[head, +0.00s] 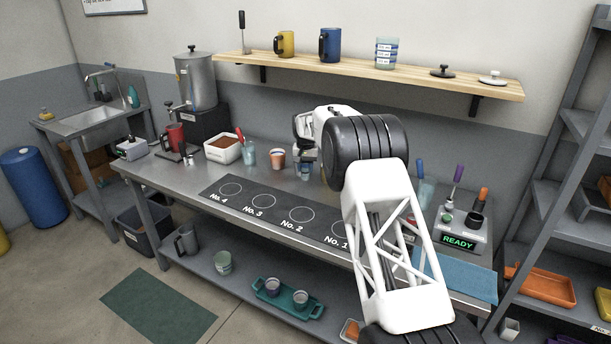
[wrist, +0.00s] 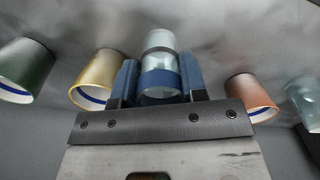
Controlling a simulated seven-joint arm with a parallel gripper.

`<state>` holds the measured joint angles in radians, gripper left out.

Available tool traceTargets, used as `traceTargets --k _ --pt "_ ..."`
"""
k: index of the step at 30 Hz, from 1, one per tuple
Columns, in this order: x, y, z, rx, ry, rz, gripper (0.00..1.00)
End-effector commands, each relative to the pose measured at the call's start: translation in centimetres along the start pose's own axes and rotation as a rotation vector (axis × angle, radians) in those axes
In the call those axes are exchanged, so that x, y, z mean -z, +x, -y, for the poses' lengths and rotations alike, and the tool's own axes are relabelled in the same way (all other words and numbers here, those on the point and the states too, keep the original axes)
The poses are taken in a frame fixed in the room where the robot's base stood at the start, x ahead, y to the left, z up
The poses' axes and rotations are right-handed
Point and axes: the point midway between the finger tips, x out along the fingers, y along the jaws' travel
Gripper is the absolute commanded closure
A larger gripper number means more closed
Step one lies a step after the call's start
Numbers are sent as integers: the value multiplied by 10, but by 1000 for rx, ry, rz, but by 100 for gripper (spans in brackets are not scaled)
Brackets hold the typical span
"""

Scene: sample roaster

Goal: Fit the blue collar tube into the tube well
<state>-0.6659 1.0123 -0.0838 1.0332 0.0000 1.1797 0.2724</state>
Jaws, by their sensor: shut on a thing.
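A clear tube with a blue collar (wrist: 160,82) stands between the blue fingers of my gripper (wrist: 158,76) in the wrist view. My gripper is shut on it. In the head view my gripper (head: 305,150) is over the back of the bench, and a small bluish part, likely the tube, shows below it. A grey unit (head: 462,238) with a lit READY display stands at the right end of the bench. I cannot tell which opening is the tube well.
Green (wrist: 25,68), gold (wrist: 98,78) and orange (wrist: 250,97) cups flank my gripper. A glass (head: 249,155) and a white tub (head: 223,149) stand left of it. A black numbered mat (head: 265,212) lies empty in front. A shelf (head: 370,75) hangs above.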

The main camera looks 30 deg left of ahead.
Motion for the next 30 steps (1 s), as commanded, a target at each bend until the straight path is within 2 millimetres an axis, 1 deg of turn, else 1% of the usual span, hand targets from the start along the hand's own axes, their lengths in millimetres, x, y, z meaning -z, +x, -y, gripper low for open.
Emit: traceTargets --k 5,8,15,18,30 --pt "0 0 0 0 0 0 86" --pt "0 4 0 0 0 1 86" --pt "-1 28 0 -1 0 2 86" --pt "0 33 0 0 0 1 86" --pt "0 36 0 0 0 0 86"
